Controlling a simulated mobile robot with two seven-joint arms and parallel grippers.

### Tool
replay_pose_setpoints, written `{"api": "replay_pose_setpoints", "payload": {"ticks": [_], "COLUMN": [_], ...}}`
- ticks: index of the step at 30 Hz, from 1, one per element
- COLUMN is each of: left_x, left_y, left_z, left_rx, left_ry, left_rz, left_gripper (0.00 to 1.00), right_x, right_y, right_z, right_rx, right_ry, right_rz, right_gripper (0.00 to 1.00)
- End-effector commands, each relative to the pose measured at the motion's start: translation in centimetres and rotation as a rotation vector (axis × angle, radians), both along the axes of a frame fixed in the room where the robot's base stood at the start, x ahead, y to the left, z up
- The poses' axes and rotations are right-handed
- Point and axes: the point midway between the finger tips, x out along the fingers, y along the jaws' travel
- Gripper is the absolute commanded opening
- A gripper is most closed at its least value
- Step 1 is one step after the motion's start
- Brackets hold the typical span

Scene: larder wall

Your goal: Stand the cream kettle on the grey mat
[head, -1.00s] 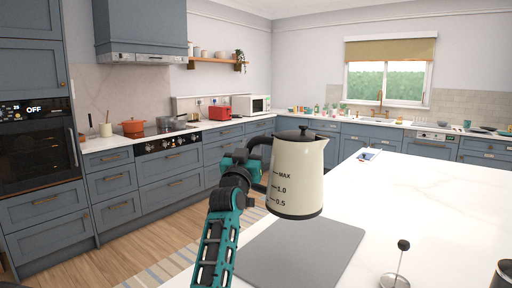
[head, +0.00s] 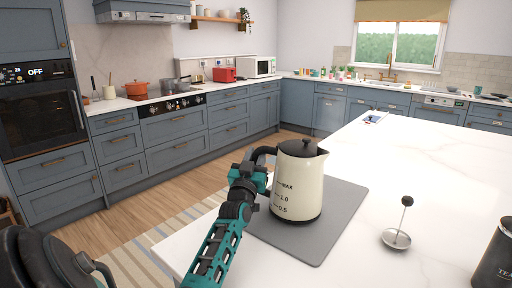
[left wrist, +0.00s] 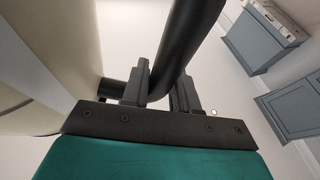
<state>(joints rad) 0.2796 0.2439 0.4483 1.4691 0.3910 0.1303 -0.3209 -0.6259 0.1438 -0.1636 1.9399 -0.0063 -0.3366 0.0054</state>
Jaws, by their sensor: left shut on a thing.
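The cream kettle (head: 300,188), with a black lid, black handle and level marks, is upright over the grey mat (head: 335,232) on the white worktop. Its black base overlaps the mat's middle in the head view; I cannot tell whether it touches or hangs just above. My left gripper (head: 258,167) is shut on the kettle's handle, to the left of its body. In the left wrist view the fingers (left wrist: 163,92) close around the black handle (left wrist: 192,35), with the cream body (left wrist: 45,45) at left. My right gripper is not in view.
A metal tool with a black knob (head: 398,236) stands right of the mat. A dark canister (head: 494,258) is at the right edge. A small card-like item (head: 375,118) lies at the worktop's far end. The white worktop between is clear.

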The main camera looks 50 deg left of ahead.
Motion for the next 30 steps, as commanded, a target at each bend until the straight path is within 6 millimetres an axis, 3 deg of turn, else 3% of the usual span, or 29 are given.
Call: {"api": "replay_pose_setpoints", "payload": {"ticks": [10, 11, 18, 30], "left_x": [-0.1, 0.0, 0.0, -0.9], "left_y": [0.1, 0.0, 0.0, -0.6], "left_z": [-0.2, -1.0, -0.8, -1.2], "left_rx": [0.001, 0.001, 0.001, 0.001], "left_ry": [-0.019, 0.000, -0.003, -0.004], "left_rz": [0.001, 0.000, 0.000, -0.002], "left_gripper": [0.00, 0.31, 0.54, 0.54], "right_x": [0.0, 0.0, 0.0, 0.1], "right_y": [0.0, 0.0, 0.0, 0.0], "right_z": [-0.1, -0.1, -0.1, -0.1], "right_rx": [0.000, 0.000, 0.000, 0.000], "right_ry": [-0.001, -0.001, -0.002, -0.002], "right_rz": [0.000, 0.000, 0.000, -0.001], "right_gripper": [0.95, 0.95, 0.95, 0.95]}}
